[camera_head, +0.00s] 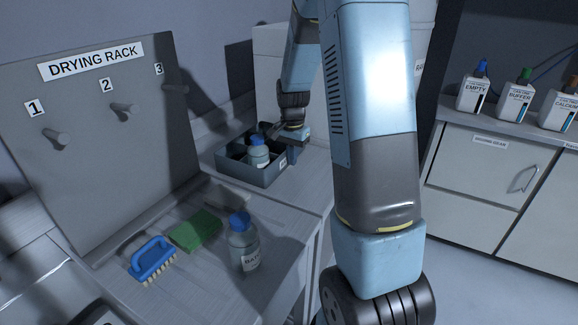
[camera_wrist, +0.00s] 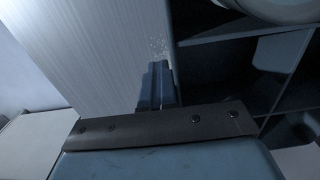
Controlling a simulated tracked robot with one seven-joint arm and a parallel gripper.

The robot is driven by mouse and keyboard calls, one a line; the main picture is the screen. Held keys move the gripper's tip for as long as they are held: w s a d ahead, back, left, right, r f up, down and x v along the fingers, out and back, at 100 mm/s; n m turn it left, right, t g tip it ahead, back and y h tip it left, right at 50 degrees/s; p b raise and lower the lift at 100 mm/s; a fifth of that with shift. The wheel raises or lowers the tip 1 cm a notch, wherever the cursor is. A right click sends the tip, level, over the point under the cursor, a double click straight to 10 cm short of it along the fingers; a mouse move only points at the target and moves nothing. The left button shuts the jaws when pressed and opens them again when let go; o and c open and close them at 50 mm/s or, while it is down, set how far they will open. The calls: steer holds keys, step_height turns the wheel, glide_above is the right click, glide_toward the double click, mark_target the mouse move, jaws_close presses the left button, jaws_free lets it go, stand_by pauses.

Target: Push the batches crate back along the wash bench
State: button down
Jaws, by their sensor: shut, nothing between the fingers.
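The batches crate (camera_head: 238,171) is a dark grey open box on the far part of the wash bench (camera_head: 200,275). A blue-capped bottle (camera_head: 258,153) stands in it. My gripper (camera_head: 273,130) is at the crate's far right side, close to its rim; whether it touches cannot be told. In the wrist view my gripper (camera_wrist: 157,85) has its fingers together and empty. There the crate's dark interior with dividers (camera_wrist: 225,42) lies to the right of the fingers, with pale bench surface to the left. The arm partly hides the area beside the crate.
A blue brush (camera_head: 152,260), a green sponge (camera_head: 197,231) and a blue-capped bottle (camera_head: 243,245) stand or lie on the near bench. The drying rack (camera_head: 95,130) with pegs rises at left. Several capped bottles stand on a cabinet (camera_head: 480,165) at right.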

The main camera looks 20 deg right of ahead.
steer(key=shift+w+a, duration=1.2)
steer(key=shift+w, duration=0.3)
steer(key=shift+w+a, duration=1.2)
steer(key=shift+w, duration=0.35)
steer(key=shift+w+a, duration=1.2)
steer(key=shift+w, duration=0.3)
steer(key=shift+s+d+r, duration=0.55)
steer(key=shift+s+r, duration=0.1)
steer(key=shift+r, duration=0.2)
steer(key=shift+s+d+r, duration=0.5)
steer(key=shift+s+r, duration=0.2)
steer(key=shift+r, duration=0.1)
steer(key=shift+s+d+r, duration=0.55)
steer(key=shift+s+r, duration=0.1)
steer(key=shift+r, duration=0.2)
